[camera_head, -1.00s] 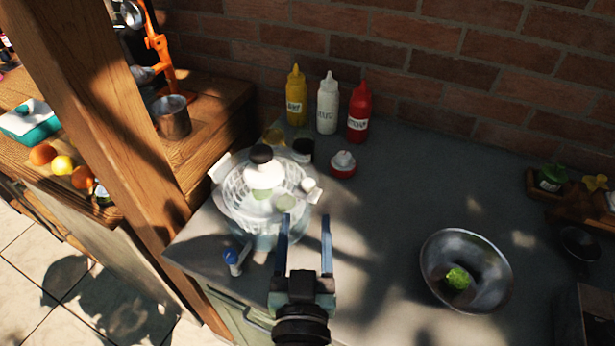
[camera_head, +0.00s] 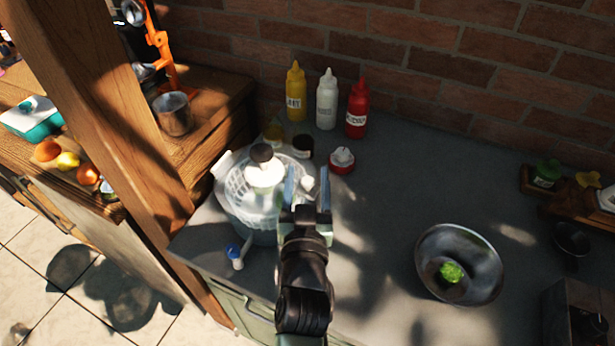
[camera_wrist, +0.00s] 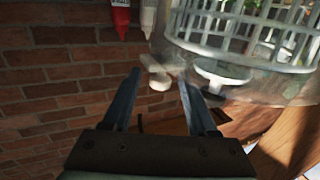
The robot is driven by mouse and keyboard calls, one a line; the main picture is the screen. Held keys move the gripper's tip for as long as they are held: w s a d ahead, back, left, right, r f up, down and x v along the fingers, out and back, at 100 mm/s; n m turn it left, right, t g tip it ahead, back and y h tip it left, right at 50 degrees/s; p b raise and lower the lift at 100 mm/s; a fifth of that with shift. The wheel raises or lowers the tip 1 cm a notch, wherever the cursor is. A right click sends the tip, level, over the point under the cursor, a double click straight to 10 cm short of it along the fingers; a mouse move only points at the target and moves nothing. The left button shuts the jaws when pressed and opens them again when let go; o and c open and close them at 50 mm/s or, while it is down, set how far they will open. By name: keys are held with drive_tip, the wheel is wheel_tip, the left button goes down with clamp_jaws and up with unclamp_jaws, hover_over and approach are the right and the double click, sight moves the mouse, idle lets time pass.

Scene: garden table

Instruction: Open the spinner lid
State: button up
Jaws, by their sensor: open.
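The salad spinner (camera_head: 252,238) stands on the grey counter, with its pale basket and clear bowl. Its lid has a white centre (camera_head: 265,175) with a dark knob (camera_head: 261,153) on top and looks closed. A white clip (camera_head: 307,184) sits at the rim on the right; it also shows in the wrist view (camera_wrist: 158,78). My gripper (camera_head: 308,188) is open and empty at the spinner's right side, with the clip lined up between its fingers. Contact cannot be told. In the wrist view, the basket (camera_wrist: 245,35) fills the upper right beyond my gripper (camera_wrist: 160,84).
Mustard (camera_head: 296,92), white (camera_head: 326,100) and red (camera_head: 357,108) bottles stand by the brick wall. A red-and-white jar (camera_head: 342,160) stands nearby. A blue-and-white item (camera_head: 236,256) is in front of the spinner. A metal bowl (camera_head: 482,279) is at right. A wooden post (camera_head: 105,125) rises at left.

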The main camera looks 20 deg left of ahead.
clamp_jaws()
idle(1.3)
